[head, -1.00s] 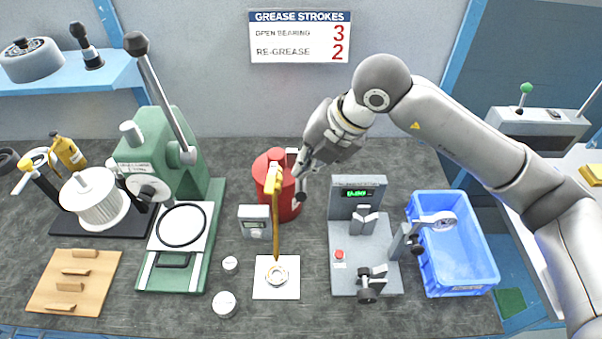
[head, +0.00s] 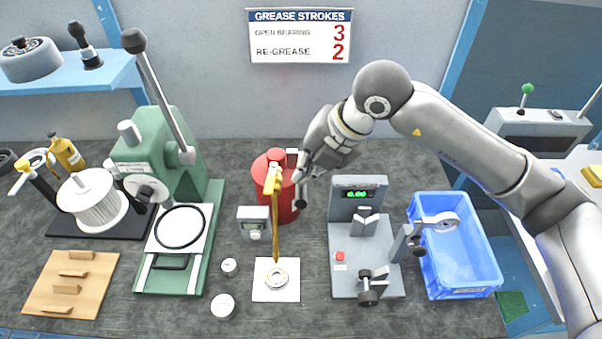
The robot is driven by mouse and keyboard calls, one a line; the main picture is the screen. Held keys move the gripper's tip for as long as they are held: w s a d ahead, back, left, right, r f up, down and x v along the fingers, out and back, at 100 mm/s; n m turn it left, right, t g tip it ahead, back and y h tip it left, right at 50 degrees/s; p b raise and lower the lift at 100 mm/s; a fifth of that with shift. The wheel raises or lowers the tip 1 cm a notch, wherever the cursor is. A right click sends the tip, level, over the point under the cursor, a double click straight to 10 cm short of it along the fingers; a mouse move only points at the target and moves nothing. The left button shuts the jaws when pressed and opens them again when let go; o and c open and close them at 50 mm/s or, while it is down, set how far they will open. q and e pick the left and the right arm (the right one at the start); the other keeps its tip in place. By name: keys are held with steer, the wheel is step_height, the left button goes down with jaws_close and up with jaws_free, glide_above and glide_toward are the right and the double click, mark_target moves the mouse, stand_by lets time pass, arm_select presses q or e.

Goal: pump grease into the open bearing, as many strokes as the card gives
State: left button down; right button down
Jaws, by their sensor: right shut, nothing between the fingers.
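The card (head: 300,36) on the back wall reads "GREASE STROKES", open bearing 3, re-grease 2. A red grease pot (head: 283,205) stands at the back middle of the bench. A yellow-topped pump part with a thin amber spout (head: 276,232) reaches down from it to the open bearing (head: 276,277), a small ring on a white pad (head: 289,294). My right gripper (head: 300,202) is shut and empty, just right of the yellow part and in front of the pot. I cannot tell whether it touches the pump. My left gripper is out of view.
A grey counter box (head: 254,223) stands left of the spout. A grey tester (head: 360,250) with a green display and a blue crate (head: 455,255) are to the right. A green press (head: 165,170), a white spool (head: 95,205) and a wooden rack (head: 72,285) are to the left.

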steer(key=shift+s+f+b, duration=0.3)
steer(key=shift+f+b, duration=0.3)
steer(key=shift+f, duration=0.05)
steer(key=shift+s+f+b, duration=0.35)
steer(key=shift+f+b, duration=0.3)
steer(key=shift+s+f+b, duration=0.3)
steer(key=shift+f+b, duration=0.3)
steer(key=shift+f, duration=0.05)
stand_by(1.5)
steer(key=shift+r, duration=0.15)
stand_by(0.5)
steer(key=w+r+p, duration=0.3)
steer(key=r, duration=0.3)
steer(key=shift+w+r, duration=0.2)
steer(key=shift+r, duration=0.2)
stand_by(0.4)
steer(key=r+p, duration=0.1)
steer(key=w+r, duration=0.1)
steer(key=r, duration=0.1)
steer(key=w+r+p, duration=0.1)
steer(key=shift+w+r+p, duration=0.1)
steer(key=shift+r+p, duration=0.15)
steer(key=shift+p, duration=0.1)
stand_by(1.0)
